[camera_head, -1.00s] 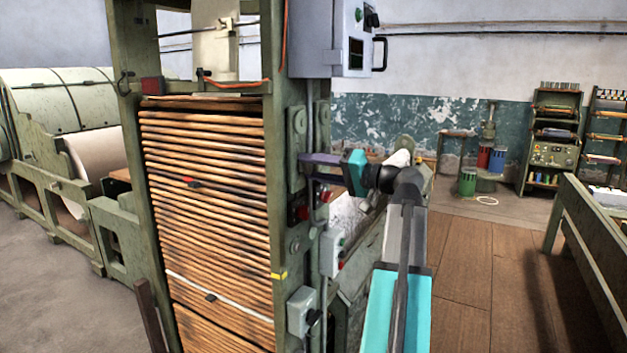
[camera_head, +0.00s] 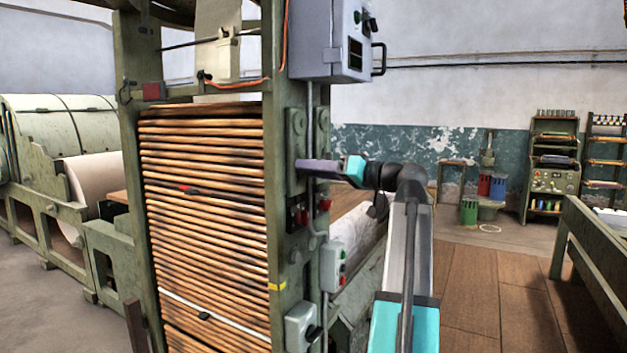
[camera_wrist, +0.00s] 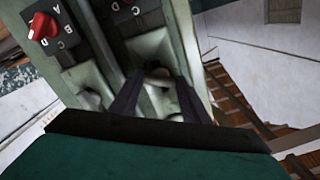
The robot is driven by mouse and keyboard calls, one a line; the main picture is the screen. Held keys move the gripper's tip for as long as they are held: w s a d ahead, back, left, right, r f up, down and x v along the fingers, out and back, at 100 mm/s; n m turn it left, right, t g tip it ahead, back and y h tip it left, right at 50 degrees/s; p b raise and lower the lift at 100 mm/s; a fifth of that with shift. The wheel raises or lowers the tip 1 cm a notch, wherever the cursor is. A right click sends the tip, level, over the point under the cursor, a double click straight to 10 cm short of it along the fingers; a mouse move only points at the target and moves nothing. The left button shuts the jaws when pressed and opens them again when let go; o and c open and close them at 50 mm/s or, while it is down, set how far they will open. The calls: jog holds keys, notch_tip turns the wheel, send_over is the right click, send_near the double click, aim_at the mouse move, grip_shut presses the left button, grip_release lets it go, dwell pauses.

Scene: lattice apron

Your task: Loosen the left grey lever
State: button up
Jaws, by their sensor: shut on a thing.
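My gripper (camera_head: 303,166) reaches from the right to the green side post of the tall frame. Its dark fingers point left at the post, below a round boss. In the wrist view, my gripper (camera_wrist: 158,98) has one finger on each side of a grey lever (camera_wrist: 159,75) and is shut on it. The lever sits on the green metal face, and its lower part is hard to make out. In the head view the fingers hide it. A second rounded grey piece (camera_wrist: 90,99) shows left of the fingers; I cannot tell whether it is a lever.
In the wrist view a red rotary switch (camera_wrist: 43,27) with lettered marks is at upper left. A grey control box (camera_head: 331,262) hangs on the post below my gripper. A larger cabinet (camera_head: 330,40) is above. Wooden slats (camera_head: 205,220) fill the frame. Open floor (camera_head: 480,290) lies right.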

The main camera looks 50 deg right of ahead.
jog(key=shift+n+b, duration=0.3)
dwell(0.4)
jog(key=o, duration=1)
jog(key=shift+o, duration=0.2)
jog(key=shift+d, duration=0.1)
jog(key=b+v, duration=0.1)
jog(key=v, duration=1.2)
jog(key=shift+s, duration=0.4)
jog(key=shift+s+f, duration=0.1)
